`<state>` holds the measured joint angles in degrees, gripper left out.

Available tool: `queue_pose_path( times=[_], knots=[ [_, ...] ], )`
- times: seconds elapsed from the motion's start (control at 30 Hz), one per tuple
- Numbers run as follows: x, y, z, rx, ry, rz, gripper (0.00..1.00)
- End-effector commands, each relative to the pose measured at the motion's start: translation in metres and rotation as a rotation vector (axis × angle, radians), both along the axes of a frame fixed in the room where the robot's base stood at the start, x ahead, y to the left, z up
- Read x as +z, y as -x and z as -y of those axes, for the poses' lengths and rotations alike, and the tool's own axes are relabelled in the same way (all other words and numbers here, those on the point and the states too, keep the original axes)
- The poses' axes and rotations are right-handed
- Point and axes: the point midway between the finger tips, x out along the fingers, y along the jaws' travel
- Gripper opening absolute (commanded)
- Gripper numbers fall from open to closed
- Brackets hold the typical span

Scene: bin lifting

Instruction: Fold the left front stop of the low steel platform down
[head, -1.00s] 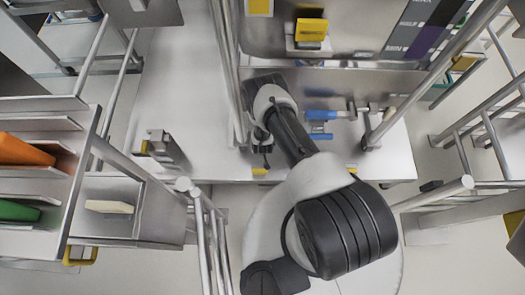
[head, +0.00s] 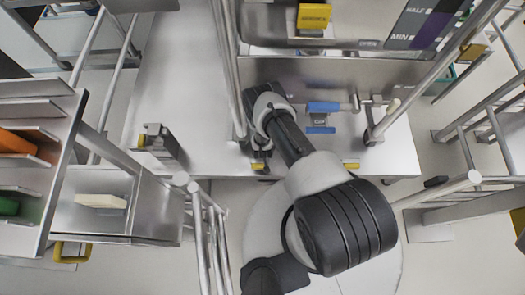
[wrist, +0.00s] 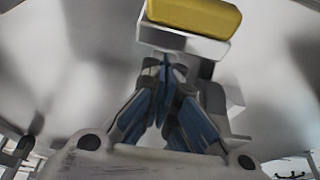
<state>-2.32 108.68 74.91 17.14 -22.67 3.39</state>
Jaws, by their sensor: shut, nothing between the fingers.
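The low steel platform (head: 205,140) lies under my arm in the head view. Its left front stop (head: 259,167) shows as a small yellow piece at the front edge, partly beside my gripper. In the wrist view a yellow pad (wrist: 195,15) on a pale grey block lies just beyond the fingertips; it appears to be this stop. My gripper (wrist: 165,62) is shut and empty, its blue-grey fingers pointing at the block. Whether they touch it I cannot tell. In the head view my gripper (head: 262,148) is partly hidden by my wrist.
A second yellow stop (head: 351,166) sits at the front edge to the right. A blue-handled latch (head: 322,108) stands on the platform. Steel posts (head: 229,70) rise close left of my arm. A rack with orange and green items (head: 30,160) stands at the left.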

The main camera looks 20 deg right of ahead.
Motion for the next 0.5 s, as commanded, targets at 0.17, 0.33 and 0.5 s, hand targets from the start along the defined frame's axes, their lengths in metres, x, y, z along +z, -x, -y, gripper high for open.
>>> queue_pose_path(
  times=[0.17, 0.33, 0.5],
  knots=[
    [0.0010, 0.0016, -0.0005, 0.000, 0.000, 0.000, 0.00],
    [0.0029, 0.0052, -0.0018, 0.000, 0.000, 0.001, 0.00],
    [0.0035, 0.0084, -0.0025, 0.001, 0.001, 0.000, 0.00]
  ],
)
